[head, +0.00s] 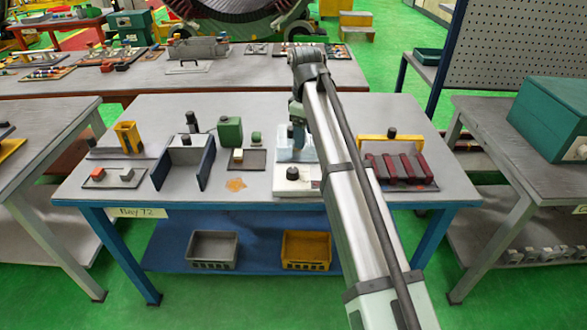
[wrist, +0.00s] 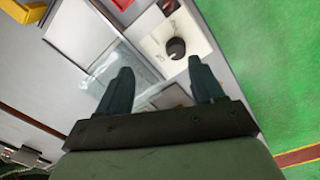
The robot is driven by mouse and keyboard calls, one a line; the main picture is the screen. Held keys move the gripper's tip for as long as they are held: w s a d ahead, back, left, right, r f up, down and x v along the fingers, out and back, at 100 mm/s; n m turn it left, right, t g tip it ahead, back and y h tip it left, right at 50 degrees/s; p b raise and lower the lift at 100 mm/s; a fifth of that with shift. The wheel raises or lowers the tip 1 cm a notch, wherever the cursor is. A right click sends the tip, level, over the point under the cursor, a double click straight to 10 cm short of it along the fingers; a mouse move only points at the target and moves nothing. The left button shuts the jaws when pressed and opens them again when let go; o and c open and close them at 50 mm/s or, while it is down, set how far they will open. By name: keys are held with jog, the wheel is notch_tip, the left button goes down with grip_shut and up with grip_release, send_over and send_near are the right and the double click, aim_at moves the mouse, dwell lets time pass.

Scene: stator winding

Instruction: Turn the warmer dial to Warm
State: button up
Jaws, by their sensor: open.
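The warmer dial (wrist: 176,48) is a round black knob on a cream panel (wrist: 155,42) with small markings, in the upper middle of the wrist view. The markings are too small to read, so its setting cannot be told. My gripper (wrist: 161,80) is open and empty, with the dial beyond its fingertips and nearer the right finger. No contact shows.
A clear glass-like box (wrist: 113,73) stands beside the panel. Right of my arm is a fixture with dark red blocks (head: 408,167) and a yellow bar (head: 391,138). Left are a green block (head: 230,130) and a dark bracket (head: 184,155).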

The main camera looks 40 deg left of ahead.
aim_at(293, 170)
jog(key=shift+n, duration=0.3)
jog(key=s+f, duration=0.1)
jog(key=f, duration=0.3)
jog(key=s+a+f, duration=0.1)
jog(key=f, duration=0.3)
jog(key=s+a+f, duration=0.1)
jog(key=f, duration=0.3)
jog(key=shift+f, duration=0.3)
jog(key=c, duration=1.1)
jog(key=shift+o, duration=0.2)
